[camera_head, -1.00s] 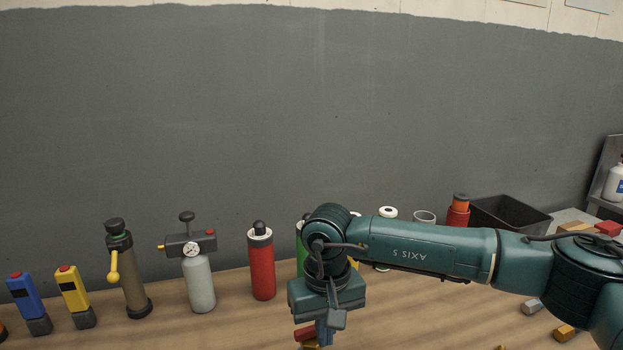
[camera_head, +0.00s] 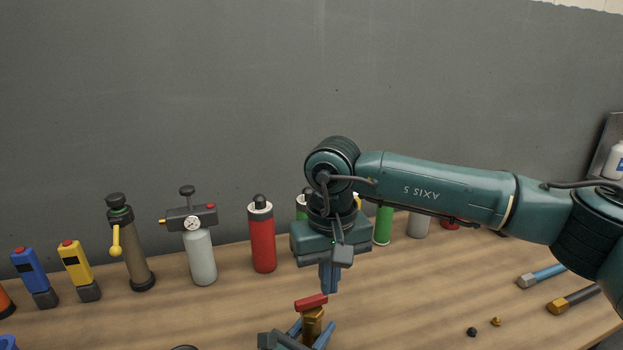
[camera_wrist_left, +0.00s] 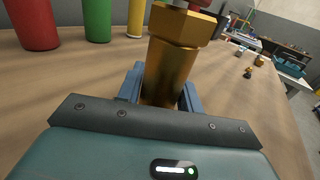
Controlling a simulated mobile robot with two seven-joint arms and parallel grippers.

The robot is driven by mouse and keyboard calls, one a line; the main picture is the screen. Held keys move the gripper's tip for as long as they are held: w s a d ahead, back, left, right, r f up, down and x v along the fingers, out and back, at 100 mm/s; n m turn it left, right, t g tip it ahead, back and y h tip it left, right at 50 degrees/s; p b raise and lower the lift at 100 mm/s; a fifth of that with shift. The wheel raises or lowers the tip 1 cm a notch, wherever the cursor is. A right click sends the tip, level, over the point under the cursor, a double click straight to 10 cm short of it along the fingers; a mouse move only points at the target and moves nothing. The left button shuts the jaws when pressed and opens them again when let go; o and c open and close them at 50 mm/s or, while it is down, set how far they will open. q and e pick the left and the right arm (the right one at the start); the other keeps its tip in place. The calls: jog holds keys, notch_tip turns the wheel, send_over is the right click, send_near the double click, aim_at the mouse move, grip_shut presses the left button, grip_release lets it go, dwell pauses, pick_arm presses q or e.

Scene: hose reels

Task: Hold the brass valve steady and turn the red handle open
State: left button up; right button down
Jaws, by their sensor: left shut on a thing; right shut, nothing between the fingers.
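The brass valve (camera_head: 312,318) stands upright near the front of the bench, with its red handle (camera_head: 311,301) on top. My left gripper (camera_head: 310,330) is shut on the valve's body, low in the head view. In the left wrist view the brass valve (camera_wrist_left: 170,65) stands between the blue fingers, and only the underside of the red handle (camera_wrist_left: 198,4) shows at the top edge. My right gripper (camera_head: 330,288) is shut and empty. Its fingers point down just above and to the right of the red handle, apparently apart from it.
Behind stand a red bottle (camera_head: 262,238), a grey canister with a gauge (camera_head: 201,255), a brown cylinder with a yellow lever (camera_head: 135,258) and a green bottle (camera_head: 383,224). Small fittings (camera_head: 496,321) and hose ends (camera_head: 545,276) lie at right. The wood between is clear.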

dwell(0.3)
pick_arm(q)
jog(key=o, duration=1.3)
